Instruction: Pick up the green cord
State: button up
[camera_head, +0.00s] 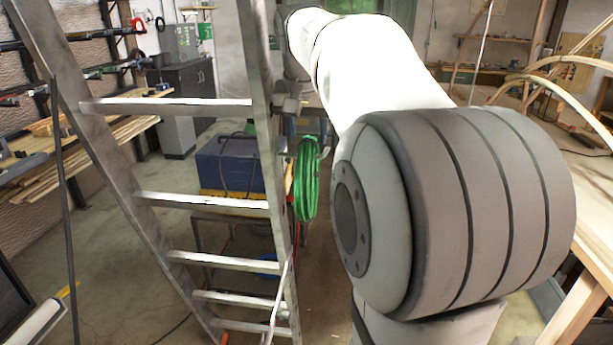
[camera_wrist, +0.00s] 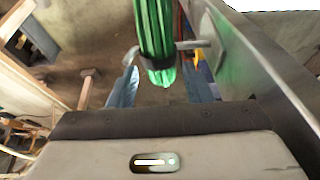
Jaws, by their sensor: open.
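The green cord (camera_head: 306,180) is a long coiled hank hanging upright beside the right rail of the metal ladder (camera_head: 262,130). In the wrist view the cord (camera_wrist: 153,25) comes down from the top edge, with a dark band around it near its lower visible end. My gripper (camera_wrist: 160,88) is open, its two bluish fingers apart at left and right. The cord appears in line with the gap between them; I cannot tell how deep it sits there. In the head view my arm hides much of the area around the gripper.
The ladder rail (camera_wrist: 262,65) runs close along the right of my gripper, and a metal rod (camera_wrist: 192,44) sticks out from it beside the cord. A blue box (camera_head: 229,163) stands behind the ladder. Bent laths (camera_head: 560,90) lie over a bench at right.

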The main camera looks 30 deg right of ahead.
jog(key=shift+f, duration=0.3)
jog(key=shift+c, duration=0.4)
grip_shut()
jog(key=shift+r, duration=0.1)
